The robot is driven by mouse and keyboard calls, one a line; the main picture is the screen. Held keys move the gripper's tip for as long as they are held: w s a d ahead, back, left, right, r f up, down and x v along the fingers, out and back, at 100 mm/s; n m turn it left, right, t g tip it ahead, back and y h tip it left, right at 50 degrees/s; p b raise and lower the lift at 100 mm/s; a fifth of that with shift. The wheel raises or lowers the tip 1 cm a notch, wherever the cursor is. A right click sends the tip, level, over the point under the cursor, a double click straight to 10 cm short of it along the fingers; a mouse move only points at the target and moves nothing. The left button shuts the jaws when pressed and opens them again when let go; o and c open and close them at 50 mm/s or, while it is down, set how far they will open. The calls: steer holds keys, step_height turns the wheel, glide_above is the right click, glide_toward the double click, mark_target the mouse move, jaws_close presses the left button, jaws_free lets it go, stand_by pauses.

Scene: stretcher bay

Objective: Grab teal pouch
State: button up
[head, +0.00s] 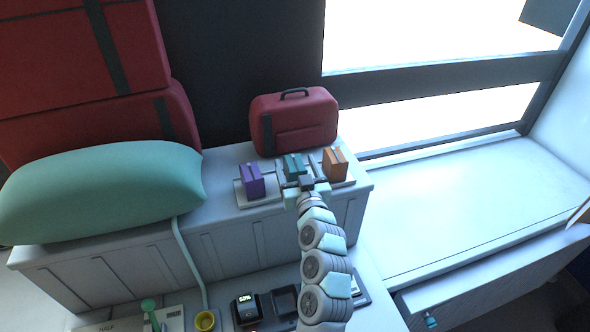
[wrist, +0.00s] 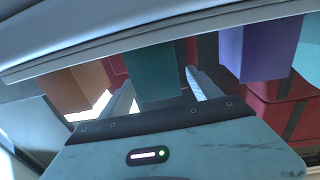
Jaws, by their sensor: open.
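The teal pouch (head: 293,166) stands upright between two other pouches on a pale tray (head: 262,204) on top of the cabinet. My gripper (head: 306,184) is right in front of it in the head view and hides its lower part. In the wrist view, which looks inverted, the teal pouch (wrist: 153,72) lies between my two open fingers. A gap shows at its right side there; I cannot tell whether the left finger touches it.
A purple pouch (head: 251,181) stands close on the left and an orange pouch (head: 335,164) close on the right. A red case (head: 294,122) stands behind. A mint pillow (head: 105,190) lies at left. The white surface (head: 460,205) at right is clear.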

steer(key=shift+w+a, duration=0.15)
steer(key=shift+w, duration=0.35)
jaws_close()
stand_by(0.4)
